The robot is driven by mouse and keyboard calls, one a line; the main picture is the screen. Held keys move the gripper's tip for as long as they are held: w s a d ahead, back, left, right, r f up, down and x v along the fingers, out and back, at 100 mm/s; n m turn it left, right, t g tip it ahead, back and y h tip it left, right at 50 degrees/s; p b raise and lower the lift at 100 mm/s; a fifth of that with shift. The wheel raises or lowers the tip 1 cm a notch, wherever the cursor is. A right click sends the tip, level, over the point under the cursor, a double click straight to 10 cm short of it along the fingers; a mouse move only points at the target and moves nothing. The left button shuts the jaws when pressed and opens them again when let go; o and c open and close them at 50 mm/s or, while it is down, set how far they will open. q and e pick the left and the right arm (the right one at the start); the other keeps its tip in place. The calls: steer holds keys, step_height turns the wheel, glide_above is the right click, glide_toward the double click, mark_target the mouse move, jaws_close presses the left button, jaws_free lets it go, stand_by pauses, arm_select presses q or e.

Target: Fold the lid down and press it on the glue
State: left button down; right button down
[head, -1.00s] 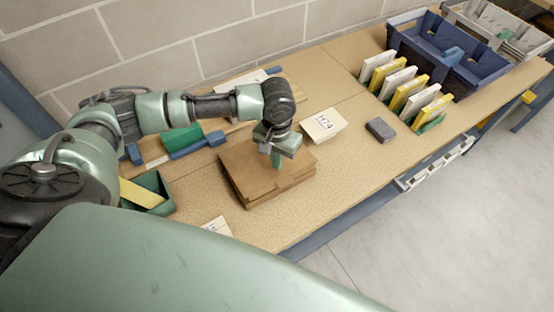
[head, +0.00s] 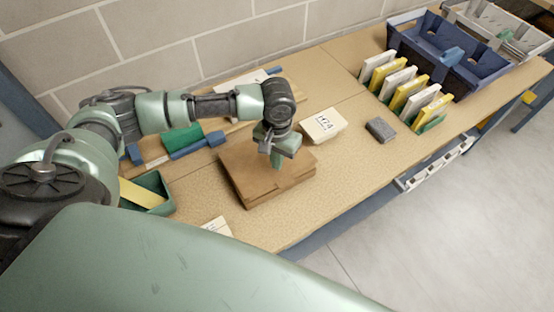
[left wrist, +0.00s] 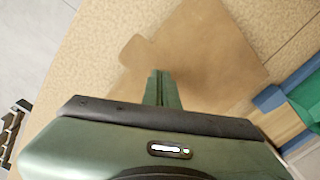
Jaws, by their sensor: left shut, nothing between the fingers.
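A brown cardboard box (head: 254,183) lies on the workbench with its lid lying flat over it. It also shows in the left wrist view (left wrist: 215,55), with a tab at its edge. My left gripper (head: 277,163) points down at the top of the box, near its far right part, and appears to touch the lid. Its fingers (left wrist: 160,84) are shut with nothing between them. Any glue is hidden under the lid. My right gripper is not in view.
A card marked H74 (head: 323,125) and a grey block (head: 380,129) lie right of the box. A green tray (head: 153,187) stands left of it. Upright white and yellow pieces (head: 404,91) and a blue bin (head: 445,55) stand farther right.

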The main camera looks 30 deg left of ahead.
mark_target(277, 172)
arm_select(q)
steer(key=shift+f, duration=0.3)
steer(key=shift+f+b, duration=0.95)
steer(key=shift+f, duration=1.55)
steer(key=shift+r, duration=0.1)
step_height(277, 172, up, 9)
steer(key=p, duration=1)
steer(key=shift+r+p, duration=0.3)
steer(key=shift+p, duration=0.3)
steer(key=shift+f, duration=0.1)
